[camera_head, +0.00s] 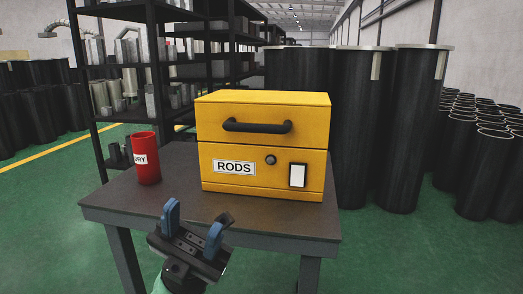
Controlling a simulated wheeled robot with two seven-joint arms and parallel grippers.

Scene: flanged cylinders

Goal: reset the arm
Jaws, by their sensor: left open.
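My left gripper (193,220) shows at the bottom of the head view, in front of the table's near edge. Its two blue fingers are apart and nothing is between them. A yellow box (262,122) labelled RODS stands on the dark table (171,196), beyond the gripper and to its right. The box has a black handle on its upper part, and a small round knob and a white plate below. A red cylinder (149,171) with a partly visible white label stands upright on the table, left of the box. My right gripper is out of view.
Tall black flanged cylinders (365,130) stand close behind the table at right. More black cylinders fill the far left and far right. A black shelf rack (207,48) with grey parts is behind the table. Green floor (45,220) is clear at left.

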